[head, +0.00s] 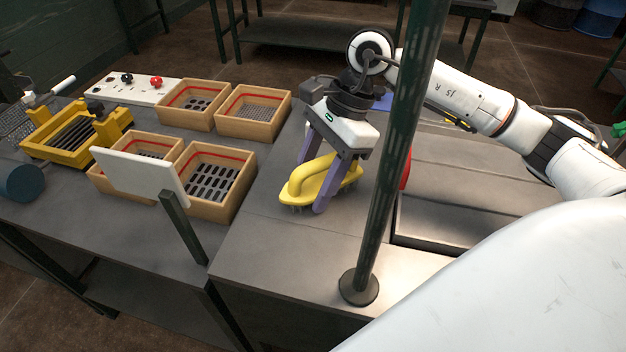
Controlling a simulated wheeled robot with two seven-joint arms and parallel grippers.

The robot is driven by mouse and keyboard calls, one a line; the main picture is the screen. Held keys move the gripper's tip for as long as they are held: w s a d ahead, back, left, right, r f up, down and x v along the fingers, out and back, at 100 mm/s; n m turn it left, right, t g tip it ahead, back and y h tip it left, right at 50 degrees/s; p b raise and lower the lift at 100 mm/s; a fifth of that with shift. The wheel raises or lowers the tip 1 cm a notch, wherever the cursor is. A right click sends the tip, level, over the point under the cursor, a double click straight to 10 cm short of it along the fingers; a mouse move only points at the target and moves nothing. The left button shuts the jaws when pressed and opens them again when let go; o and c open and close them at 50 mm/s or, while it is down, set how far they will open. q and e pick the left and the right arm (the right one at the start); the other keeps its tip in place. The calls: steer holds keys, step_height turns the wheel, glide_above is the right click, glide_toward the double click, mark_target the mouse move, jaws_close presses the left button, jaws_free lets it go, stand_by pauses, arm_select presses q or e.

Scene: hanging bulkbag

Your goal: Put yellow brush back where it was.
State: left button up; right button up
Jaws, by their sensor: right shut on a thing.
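The yellow brush (297,188) has a loop handle and short bristles underneath. It is in the middle of the head view, over the grey table top. My right gripper (322,194) comes down from above with its two purple fingers on either side of the brush and is shut on it. The bristles are close to the table; I cannot tell whether they touch it. My left gripper is not in view.
A dark green post (398,150) with a round foot stands just right of the brush. Several wooden boxes with slotted bottoms, such as this one (232,213), stand to the left. A white panel (139,172) on a post rises before them. A yellow frame (75,134) sits farther left. A red object (405,170) shows behind the post.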

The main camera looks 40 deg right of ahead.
steer(key=shift+f, duration=0.15)
steer(key=o, duration=1)
steer(key=v, duration=1.2)
steer(key=shift+r+b, duration=0.25)
steer(key=shift+b, duration=0.05)
